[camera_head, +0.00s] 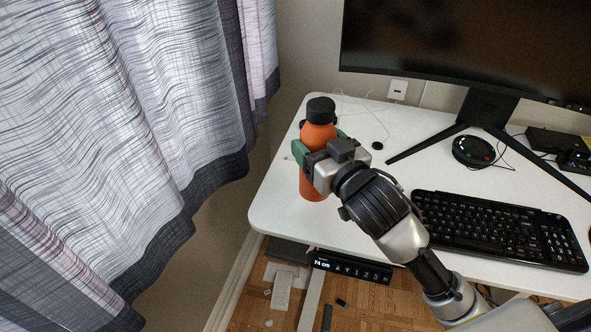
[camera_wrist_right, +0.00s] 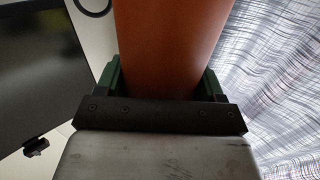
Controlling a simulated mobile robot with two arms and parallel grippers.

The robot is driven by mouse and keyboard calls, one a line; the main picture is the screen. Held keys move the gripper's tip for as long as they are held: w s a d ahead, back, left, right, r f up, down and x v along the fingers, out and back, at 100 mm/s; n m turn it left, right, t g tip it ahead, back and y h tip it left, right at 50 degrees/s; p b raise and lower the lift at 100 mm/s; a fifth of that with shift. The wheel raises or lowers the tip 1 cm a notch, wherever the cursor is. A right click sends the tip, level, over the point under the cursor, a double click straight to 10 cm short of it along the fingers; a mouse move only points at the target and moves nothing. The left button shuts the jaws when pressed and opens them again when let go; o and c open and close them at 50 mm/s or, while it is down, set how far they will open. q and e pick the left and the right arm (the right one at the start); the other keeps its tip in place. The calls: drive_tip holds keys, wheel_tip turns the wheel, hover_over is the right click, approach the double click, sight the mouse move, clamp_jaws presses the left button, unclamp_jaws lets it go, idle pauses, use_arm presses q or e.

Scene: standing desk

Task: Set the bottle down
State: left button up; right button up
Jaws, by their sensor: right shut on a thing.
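An orange bottle (camera_head: 314,186) with a black cap stands upright at the left end of the white desk (camera_head: 370,221). My right gripper (camera_head: 320,150) is shut around the bottle's middle, with its green fingers on either side. In the right wrist view the bottle (camera_wrist_right: 170,45) fills the gap between the green fingers. The gripper hides part of the bottle in the head view. I cannot tell whether its base touches the desk. My left gripper is not in view.
A black keyboard (camera_head: 500,229) lies right of my arm. A monitor (camera_head: 465,45) stands behind, with a round black device (camera_head: 473,151) near its stand. Curtains (camera_head: 130,130) hang left of the desk edge. Bare desk lies in front of the bottle.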

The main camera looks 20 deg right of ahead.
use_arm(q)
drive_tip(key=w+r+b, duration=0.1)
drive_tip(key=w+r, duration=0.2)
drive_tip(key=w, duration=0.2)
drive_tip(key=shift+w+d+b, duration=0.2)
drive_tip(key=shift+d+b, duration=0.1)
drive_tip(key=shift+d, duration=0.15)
use_arm(e)
drive_tip(key=w+a+f, duration=0.1)
drive_tip(key=a+f, duration=0.3)
drive_tip(key=f, duration=0.2)
drive_tip(key=shift+w+a+f, duration=0.15)
drive_tip(key=shift+w+f, duration=0.05)
drive_tip(key=shift+f, duration=0.05)
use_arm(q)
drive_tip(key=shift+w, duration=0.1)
use_arm(e)
drive_tip(key=shift+f, duration=0.1)
drive_tip(key=o, duration=1.5)
drive_tip(key=shift+f, duration=0.1)
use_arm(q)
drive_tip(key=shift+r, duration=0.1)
use_arm(e)
drive_tip(key=s, duration=0.4)
drive_tip(key=s+d, duration=0.1)
drive_tip(key=s, duration=0.3)
drive_tip(key=s+d, duration=0.1)
drive_tip(key=s, duration=0.2)
drive_tip(key=shift+s+d, duration=0.15)
drive_tip(key=shift+s, duration=0.25)
